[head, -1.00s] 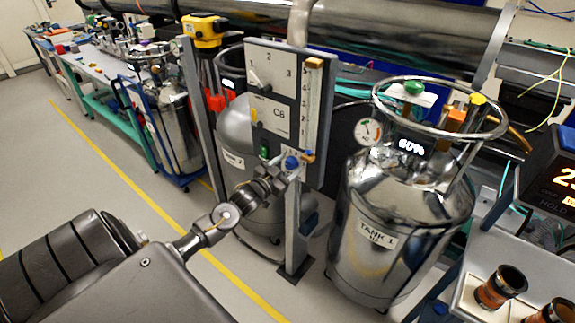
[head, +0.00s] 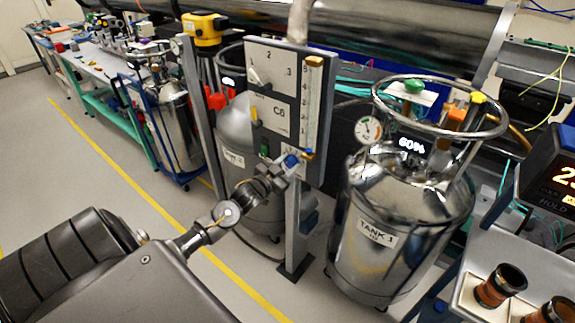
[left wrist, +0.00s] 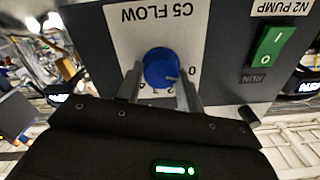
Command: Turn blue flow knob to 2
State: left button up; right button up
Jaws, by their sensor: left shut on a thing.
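The blue flow knob (head: 291,161) is on the lower part of the grey upright panel (head: 318,130). In the left wrist view the blue knob (left wrist: 160,68) sits on a white plate labelled C5 FLOW (left wrist: 150,17), seen upside down. My left gripper (head: 286,168) is shut on the knob, with one finger on each side of it in the left wrist view (left wrist: 160,86). A 0 shows right of the knob there; other scale figures below it are partly hidden by the gripper. The knob's exact setting cannot be read. My right gripper is not in view.
A green N2 PUMP switch (left wrist: 269,45) is beside the knob plate. A yellow lever (head: 256,115) and a dial (head: 272,70) are higher on the panel. A steel tank (head: 400,215) stands close on the right. Open floor (head: 110,185) lies left.

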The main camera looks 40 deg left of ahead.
pick_arm(q)
jog(key=shift+m, duration=1)
jog(key=m, duration=0.3)
jog(key=shift+d+f+m, duration=0.1)
jog(key=shift+m, duration=0.2)
jog(key=m, duration=0.4)
jog(key=shift+f, duration=0.1)
jog(key=shift+d+m, duration=0.1)
jog(key=shift+m, duration=0.7)
jog(key=o, duration=1)
